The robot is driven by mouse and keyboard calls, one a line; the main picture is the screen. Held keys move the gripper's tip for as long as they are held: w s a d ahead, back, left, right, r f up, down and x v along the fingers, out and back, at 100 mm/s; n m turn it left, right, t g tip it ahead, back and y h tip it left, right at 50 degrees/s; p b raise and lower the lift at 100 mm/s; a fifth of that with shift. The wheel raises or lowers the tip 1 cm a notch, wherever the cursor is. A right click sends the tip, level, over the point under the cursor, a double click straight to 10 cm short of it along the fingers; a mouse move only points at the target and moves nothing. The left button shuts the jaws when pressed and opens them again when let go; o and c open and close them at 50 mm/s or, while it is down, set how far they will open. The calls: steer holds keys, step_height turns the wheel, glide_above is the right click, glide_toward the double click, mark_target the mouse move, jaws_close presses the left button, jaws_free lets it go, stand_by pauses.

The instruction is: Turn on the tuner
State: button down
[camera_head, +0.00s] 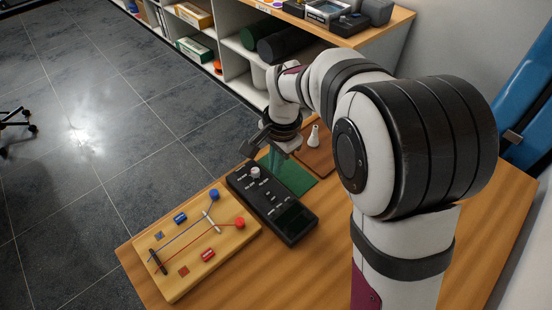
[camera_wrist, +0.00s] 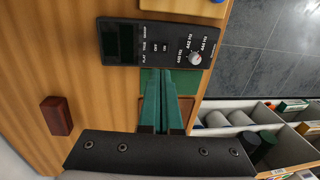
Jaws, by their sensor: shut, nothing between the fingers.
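The tuner is a flat black box (camera_head: 290,222) on the wooden table, with a dark screen at its near end and a pale round knob (camera_head: 254,172) at its far end. In the wrist view the tuner (camera_wrist: 175,50) lies at the top, with its screen (camera_wrist: 118,41) at left, OFF and ON lettering in the middle, and the knob (camera_wrist: 194,58) among Hz marks at right. My gripper (camera_wrist: 161,76) is shut and empty, its tips close to the tuner's lower edge in that view. I cannot tell whether they touch it. In the head view my gripper (camera_head: 254,147) is beyond the tuner's far end.
A wooden board (camera_head: 190,252) with wires and coloured parts lies left of the tuner. A green mat (camera_head: 290,174) and a brown mat (camera_head: 322,158) with a white object (camera_head: 314,137) lie on the other side. A brown block (camera_wrist: 57,115) lies apart. Shelves stand beyond the table.

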mark_target(267, 193)
steer(key=shift+d+r, duration=0.1)
steer(key=shift+r, duration=0.7)
steer(key=shift+w+a, duration=0.4)
steer(key=shift+a, duration=0.15)
steer(key=shift+f, duration=0.1)
steer(key=f, duration=0.9)
steer(key=w+a+f, duration=0.1)
steer(key=f, duration=0.3)
steer(key=shift+w+a+f, duration=0.1)
steer(key=shift+f, duration=0.3)
